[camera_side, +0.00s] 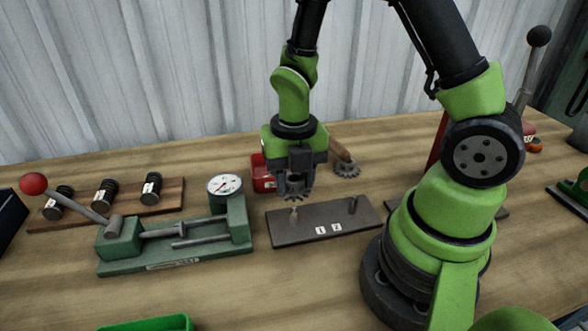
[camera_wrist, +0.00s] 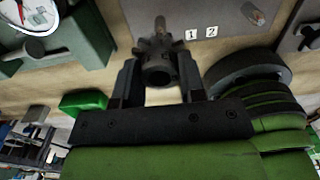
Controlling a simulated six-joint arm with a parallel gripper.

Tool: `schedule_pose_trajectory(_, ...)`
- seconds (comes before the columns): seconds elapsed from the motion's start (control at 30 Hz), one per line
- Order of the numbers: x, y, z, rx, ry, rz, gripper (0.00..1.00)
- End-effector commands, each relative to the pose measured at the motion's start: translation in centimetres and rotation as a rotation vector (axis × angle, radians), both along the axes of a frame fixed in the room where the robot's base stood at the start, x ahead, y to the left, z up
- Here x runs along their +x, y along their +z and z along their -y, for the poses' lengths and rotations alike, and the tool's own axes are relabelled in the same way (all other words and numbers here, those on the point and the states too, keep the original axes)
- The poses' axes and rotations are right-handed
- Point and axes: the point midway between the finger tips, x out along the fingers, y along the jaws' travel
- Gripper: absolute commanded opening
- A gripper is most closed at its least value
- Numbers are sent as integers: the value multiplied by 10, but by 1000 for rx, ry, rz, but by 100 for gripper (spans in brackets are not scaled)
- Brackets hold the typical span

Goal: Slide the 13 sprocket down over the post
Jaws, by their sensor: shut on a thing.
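A dark toothed sprocket (camera_side: 296,191) is held in my gripper (camera_side: 296,180), which is shut on it. In the wrist view, the sprocket (camera_wrist: 158,62) sits between the two fingers of my gripper (camera_wrist: 160,72), its round hub facing the camera. A dark plate (camera_side: 335,224) with labels 1 and 2 lies on the bench below. Its left post (camera_side: 293,212) stands just under the held sprocket, and the sprocket appears above the post, not around it. Exact alignment cannot be told. The right post (camera_side: 353,205) is bare.
Another sprocket (camera_side: 346,170) lies behind the plate near a wooden handle (camera_side: 339,150). A red bin (camera_side: 262,174) stands behind my gripper. A green fixture with a dial gauge (camera_side: 225,187) is at left. Open bench (camera_side: 270,290) lies in front of the plate.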

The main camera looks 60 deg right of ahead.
Motion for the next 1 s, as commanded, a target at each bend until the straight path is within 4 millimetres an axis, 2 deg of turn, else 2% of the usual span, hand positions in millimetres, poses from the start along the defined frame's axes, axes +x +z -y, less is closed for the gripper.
schedule_pose_trajectory(0.6,0,-39,0,0,-1,-3,9)
schedule_pose_trajectory(1.0,0,-53,0,-1,-1,-1,9)
